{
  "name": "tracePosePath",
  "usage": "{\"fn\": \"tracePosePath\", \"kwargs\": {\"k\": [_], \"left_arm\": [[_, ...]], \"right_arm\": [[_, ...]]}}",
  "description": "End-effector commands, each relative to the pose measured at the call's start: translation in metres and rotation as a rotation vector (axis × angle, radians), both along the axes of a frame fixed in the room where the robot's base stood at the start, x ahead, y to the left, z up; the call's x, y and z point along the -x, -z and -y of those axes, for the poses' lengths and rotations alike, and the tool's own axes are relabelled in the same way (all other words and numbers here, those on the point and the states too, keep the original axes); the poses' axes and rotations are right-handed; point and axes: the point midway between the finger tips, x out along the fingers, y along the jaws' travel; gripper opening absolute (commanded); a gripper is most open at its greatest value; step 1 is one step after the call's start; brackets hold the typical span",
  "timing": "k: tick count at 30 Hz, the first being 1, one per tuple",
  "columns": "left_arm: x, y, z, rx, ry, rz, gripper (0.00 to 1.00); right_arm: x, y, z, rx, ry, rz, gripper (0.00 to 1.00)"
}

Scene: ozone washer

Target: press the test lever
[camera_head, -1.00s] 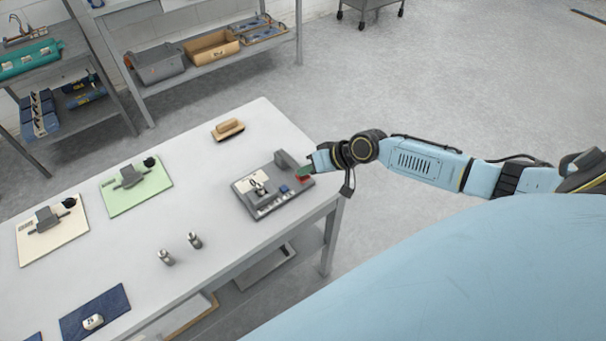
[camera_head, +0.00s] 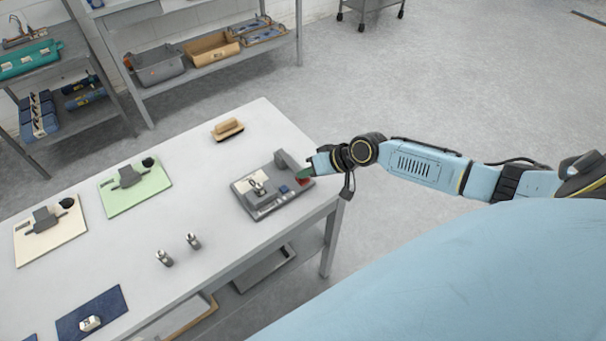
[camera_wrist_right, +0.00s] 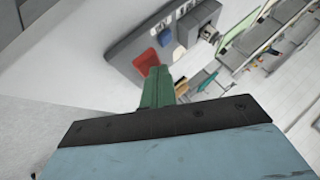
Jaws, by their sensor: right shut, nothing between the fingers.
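The grey test device (camera_head: 262,205) lies on the white table near its right edge. It carries a grey upright block, a small blue part (camera_head: 284,190) and a red lever (camera_head: 302,179) at its right end. In the right wrist view the red lever (camera_wrist_right: 146,62) shows as a red pad on the device's near end. My right gripper (camera_head: 303,173) is shut and empty, its green fingers (camera_wrist_right: 157,88) right at the red lever. I cannot tell whether they touch it or how far the lever is down. My left gripper is not in view.
A brush-like block (camera_head: 228,129) lies behind the device. Green (camera_head: 135,188) and cream (camera_head: 50,232) boards with grey fixtures lie to the left. Two small metal pieces (camera_head: 193,241) stand near the front edge. A blue mat (camera_head: 92,312) lies front left. Shelves stand behind.

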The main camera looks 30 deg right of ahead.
Motion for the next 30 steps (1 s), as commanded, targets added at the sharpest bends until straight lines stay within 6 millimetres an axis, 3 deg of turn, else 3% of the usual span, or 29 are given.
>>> {"fn": "tracePosePath", "kwargs": {"k": [30], "left_arm": [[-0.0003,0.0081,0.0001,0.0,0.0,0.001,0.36]], "right_arm": [[0.0025,0.0122,-0.0004,0.001,-0.002,-0.008,0.0]]}}
